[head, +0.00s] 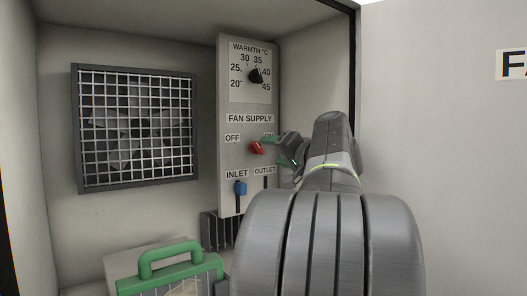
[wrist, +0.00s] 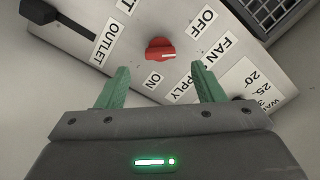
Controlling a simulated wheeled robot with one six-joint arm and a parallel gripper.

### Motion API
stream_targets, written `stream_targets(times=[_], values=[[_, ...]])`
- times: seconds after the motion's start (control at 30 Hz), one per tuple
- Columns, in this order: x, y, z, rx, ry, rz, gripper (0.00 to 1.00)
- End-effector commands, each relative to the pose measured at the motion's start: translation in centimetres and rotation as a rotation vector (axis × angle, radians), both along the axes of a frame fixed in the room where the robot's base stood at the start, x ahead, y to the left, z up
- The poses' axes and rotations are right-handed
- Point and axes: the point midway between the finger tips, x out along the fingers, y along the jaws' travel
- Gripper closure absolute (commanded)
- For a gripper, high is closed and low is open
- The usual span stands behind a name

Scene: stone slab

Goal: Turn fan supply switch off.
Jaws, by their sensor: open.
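The fan supply switch is a red knob (head: 256,147) on the grey control panel (head: 229,185), below the FAN SUPPLY label. The OFF label is at its upper left; the ON label at its upper right is partly hidden by my gripper (head: 280,150). In the wrist view, the knob (wrist: 160,49) lies just beyond and between the green fingertips of my gripper (wrist: 160,72), which is open and empty. The knob has a white mark on its right end there; I cannot tell surely which label it points to. The fingers appear apart from the knob.
A black warmth dial (head: 256,76) sits higher on the panel. A blue inlet slider (head: 240,188) is below the knob, and the outlet slider is partly hidden. A grille-covered fan (head: 136,128) is on the back wall. A green-handled case (head: 170,250) stands below.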

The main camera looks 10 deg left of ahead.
Motion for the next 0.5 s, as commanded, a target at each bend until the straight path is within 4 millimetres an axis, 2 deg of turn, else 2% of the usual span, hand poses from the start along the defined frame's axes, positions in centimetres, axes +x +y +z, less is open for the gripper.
stream_targets(times=[0.03, 0.2, 0.5], values=[[-0.8, -1.0, 0.1, -0.001, -0.001, -0.006, 0.38], [-2.7, -2.9, 0.0, -0.001, 0.000, -0.004, 0.38], [-4.0, -4.1, 0.0, 0.000, 0.000, 0.001, 0.38]])
